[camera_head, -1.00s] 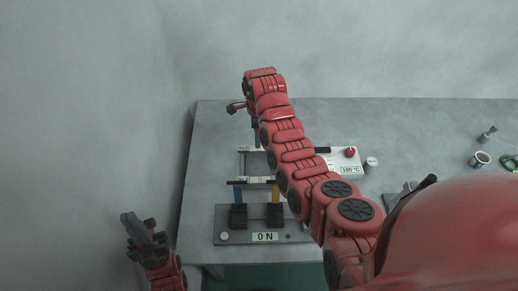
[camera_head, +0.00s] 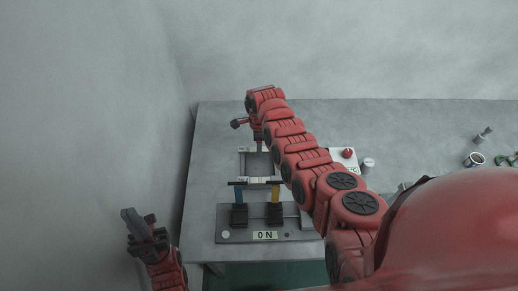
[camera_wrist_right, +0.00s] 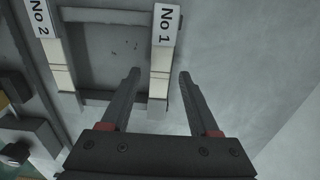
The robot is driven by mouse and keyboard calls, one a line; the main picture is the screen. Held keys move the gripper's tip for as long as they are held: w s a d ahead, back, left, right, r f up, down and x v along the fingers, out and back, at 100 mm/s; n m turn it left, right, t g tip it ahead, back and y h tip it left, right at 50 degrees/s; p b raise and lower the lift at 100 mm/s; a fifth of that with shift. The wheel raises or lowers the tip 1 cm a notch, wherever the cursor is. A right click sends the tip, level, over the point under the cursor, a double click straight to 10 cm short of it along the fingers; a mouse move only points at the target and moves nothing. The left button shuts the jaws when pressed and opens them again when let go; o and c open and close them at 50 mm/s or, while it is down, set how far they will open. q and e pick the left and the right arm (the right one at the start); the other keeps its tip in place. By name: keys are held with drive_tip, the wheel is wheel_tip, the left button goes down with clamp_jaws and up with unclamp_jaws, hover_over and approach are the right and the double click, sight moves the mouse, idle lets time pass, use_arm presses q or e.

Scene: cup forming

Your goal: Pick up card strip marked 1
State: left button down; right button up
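The card strip marked "No 1" (camera_wrist_right: 160,60) is pale and lies across a grey frame in the right wrist view. My right gripper (camera_wrist_right: 158,75) is open, with its two fingers on either side of the strip in that picture; contact cannot be told. In the head view my right gripper (camera_head: 259,147) is over the far side of the frame and partly hides that strip. My left gripper (camera_head: 140,230) is off the table's left edge, away from the strips; its opening is unclear.
A second strip marked "No 2" (camera_wrist_right: 57,60) lies on the frame's other side. A base plate marked "ON" (camera_head: 248,236) with blue and yellow levers stands nearer. A box with a red knob (camera_head: 347,154) and small containers (camera_head: 473,160) are at right.

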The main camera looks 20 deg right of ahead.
clamp_jaws()
drive_tip(key=shift+r, duration=0.25)
